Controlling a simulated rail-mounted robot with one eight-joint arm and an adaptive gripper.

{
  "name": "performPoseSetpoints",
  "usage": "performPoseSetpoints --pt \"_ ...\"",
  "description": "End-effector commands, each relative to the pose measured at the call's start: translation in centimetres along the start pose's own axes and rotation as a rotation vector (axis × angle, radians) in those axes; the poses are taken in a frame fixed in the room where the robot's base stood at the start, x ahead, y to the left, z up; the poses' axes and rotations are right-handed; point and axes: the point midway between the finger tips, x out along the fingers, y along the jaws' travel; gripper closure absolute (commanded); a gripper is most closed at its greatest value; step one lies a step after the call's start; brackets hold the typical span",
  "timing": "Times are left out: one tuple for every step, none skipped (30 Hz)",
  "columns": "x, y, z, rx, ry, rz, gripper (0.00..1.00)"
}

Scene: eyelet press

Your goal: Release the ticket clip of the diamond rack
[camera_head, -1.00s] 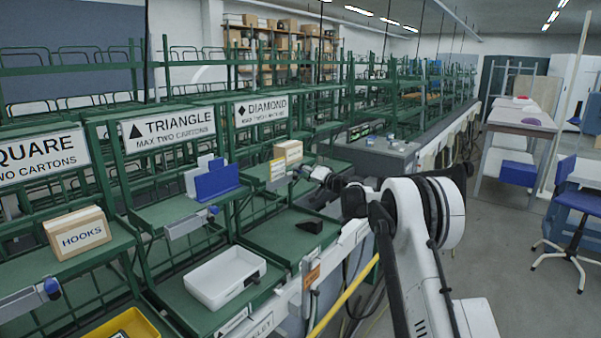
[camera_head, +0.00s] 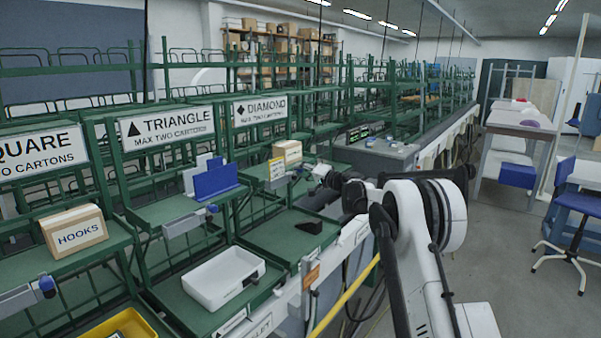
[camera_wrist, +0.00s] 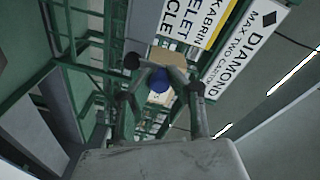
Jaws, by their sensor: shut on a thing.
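The diamond rack carries a white DIAMOND sign (camera_head: 261,109), which also shows in the wrist view (camera_wrist: 243,57). Its yellow-and-white ticket (camera_head: 277,169) stands upright in the clip at the shelf's front edge. In the wrist view the ticket (camera_wrist: 196,22) is at the top, printed side visible. The clip's blue knob (camera_wrist: 158,82) lies between my fingers. My gripper (camera_wrist: 163,78) is shut on this knob. In the head view my gripper (camera_head: 312,171) is small, at the shelf's front edge, and its fingers largely hide the knob.
A small carton (camera_head: 288,151) sits on the diamond shelf behind the ticket. The triangle rack (camera_head: 170,126) to the left holds blue and grey pieces (camera_head: 215,180).

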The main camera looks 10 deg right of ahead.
Motion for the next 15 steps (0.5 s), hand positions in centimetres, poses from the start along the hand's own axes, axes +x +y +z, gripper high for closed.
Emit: performPoseSetpoints --pt "-0.02 -0.01 -0.05 0.0 0.001 0.0 0.82" --pt "-0.02 0.0 -0.05 0.0 0.001 0.0 0.78" --pt "-0.02 0.0 -0.05 0.0 0.001 0.0 0.72" --pt "-0.02 0.0 -0.05 0.0 0.001 0.0 0.68" --pt "-0.02 0.0 -0.05 0.0 0.001 0.0 0.64" --pt "-0.02 0.0 -0.04 0.0 0.001 0.0 0.63" --pt "-0.01 0.0 -0.04 0.0 0.001 0.0 0.63" --pt "-0.01 0.0 -0.04 0.0 0.001 0.0 0.63" --pt "-0.01 0.01 -0.03 -0.001 0.001 0.0 0.63" --pt "-0.01 0.01 -0.03 -0.001 0.001 0.0 0.63" --pt "-0.01 0.01 -0.03 -0.001 0.001 0.0 0.63" --pt "-0.02 0.01 -0.03 -0.001 0.001 0.0 0.63" --pt "-0.05 0.01 -0.03 -0.001 0.001 0.0 0.63" --pt "-0.12 0.01 -0.04 -0.001 0.001 0.0 0.63" --pt "-0.29 0.0 -0.05 -0.001 0.001 0.0 0.63"
